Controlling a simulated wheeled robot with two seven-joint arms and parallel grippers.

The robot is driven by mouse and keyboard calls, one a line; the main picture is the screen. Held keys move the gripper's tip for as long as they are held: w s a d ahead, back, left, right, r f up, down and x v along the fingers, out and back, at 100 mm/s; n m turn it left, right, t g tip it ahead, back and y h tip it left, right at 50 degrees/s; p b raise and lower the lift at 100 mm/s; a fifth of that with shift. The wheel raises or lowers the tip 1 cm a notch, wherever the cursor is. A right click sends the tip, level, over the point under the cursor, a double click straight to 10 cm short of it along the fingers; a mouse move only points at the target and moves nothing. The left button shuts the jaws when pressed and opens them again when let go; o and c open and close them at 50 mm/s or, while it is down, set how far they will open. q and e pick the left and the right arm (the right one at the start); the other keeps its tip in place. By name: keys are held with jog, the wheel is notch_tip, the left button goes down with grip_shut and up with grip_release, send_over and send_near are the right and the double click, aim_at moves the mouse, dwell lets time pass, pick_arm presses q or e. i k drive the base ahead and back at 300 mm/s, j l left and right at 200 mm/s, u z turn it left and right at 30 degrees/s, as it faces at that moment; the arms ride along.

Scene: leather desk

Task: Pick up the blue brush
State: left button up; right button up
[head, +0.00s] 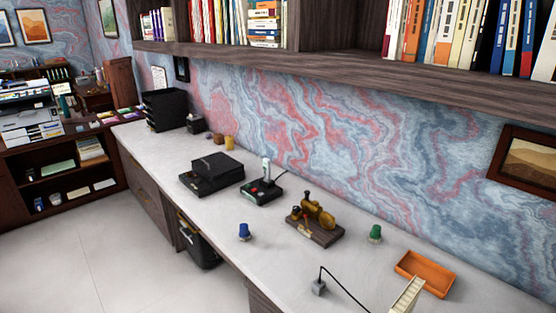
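A small blue object (244,231), which looks like the blue brush, stands upright near the front edge of the pale desk top (215,224), with a lighter base under its blue upper part. It is too small to make out bristles. A similar green object (375,234) stands farther right, nearer the wall. Nothing touches the blue one, and the desk around it is bare. Neither of my grippers shows in the head view.
Behind the blue brush are a brown wooden stand with brass-coloured parts (316,231), a black device (262,190) and a black box (212,172). To the right are a grey block (319,287) with a black cable, an orange tray (425,272) and a ridged beige object (407,295).

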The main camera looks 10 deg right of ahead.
aim_at(244, 233)
jog(key=i+j+z, duration=0.2)
jog(key=z, duration=0.25)
jog(key=i+j+z, duration=0.2)
jog(key=z, duration=0.25)
